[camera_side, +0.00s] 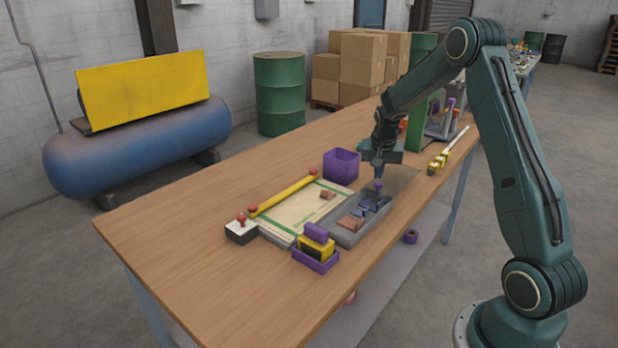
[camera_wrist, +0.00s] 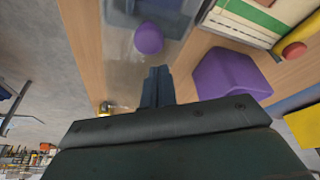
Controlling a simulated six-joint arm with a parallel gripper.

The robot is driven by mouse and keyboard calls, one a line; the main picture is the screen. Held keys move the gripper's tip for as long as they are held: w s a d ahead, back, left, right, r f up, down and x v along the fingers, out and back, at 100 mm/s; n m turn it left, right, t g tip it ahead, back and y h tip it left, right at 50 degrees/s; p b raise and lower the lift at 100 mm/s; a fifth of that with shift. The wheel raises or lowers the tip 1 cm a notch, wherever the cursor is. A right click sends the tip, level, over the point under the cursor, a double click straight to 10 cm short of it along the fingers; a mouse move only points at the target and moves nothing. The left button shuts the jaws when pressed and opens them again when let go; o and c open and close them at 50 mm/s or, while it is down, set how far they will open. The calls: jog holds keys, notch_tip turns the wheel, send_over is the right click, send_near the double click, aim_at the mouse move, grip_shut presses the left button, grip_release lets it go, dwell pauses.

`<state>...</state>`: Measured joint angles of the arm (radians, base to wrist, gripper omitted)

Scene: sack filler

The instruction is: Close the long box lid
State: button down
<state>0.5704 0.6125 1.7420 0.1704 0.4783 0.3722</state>
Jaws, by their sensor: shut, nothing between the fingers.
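The long grey box (camera_side: 345,238) sits near the table's front edge, with brown and dark blue pieces inside, open on top over most of its length. A clear lid (camera_side: 402,178) shows at its far end, faint against the table. A purple knob (camera_side: 378,184) is by that end; the wrist view shows the knob (camera_wrist: 148,38) over the clear panel, beside the box's end (camera_wrist: 150,8). My gripper (camera_side: 378,172) is shut and empty, pointing down just above the knob. In the wrist view my fingertips (camera_wrist: 157,72) are close to the knob, with a small gap in the picture.
A purple open bin (camera_side: 341,165) stands left of my gripper. A flat sack with a yellow bar (camera_side: 285,195) lies left of the box. A purple tray with a yellow-black block (camera_side: 316,250) is at the near end. A yellow tool (camera_side: 440,162) lies far right. Bare table is at left.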

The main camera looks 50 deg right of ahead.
jog(key=shift+s+a, duration=0.4)
jog(key=shift+a, duration=0.3)
jog(key=a, duration=2.1)
jog(key=shift+d, duration=0.1)
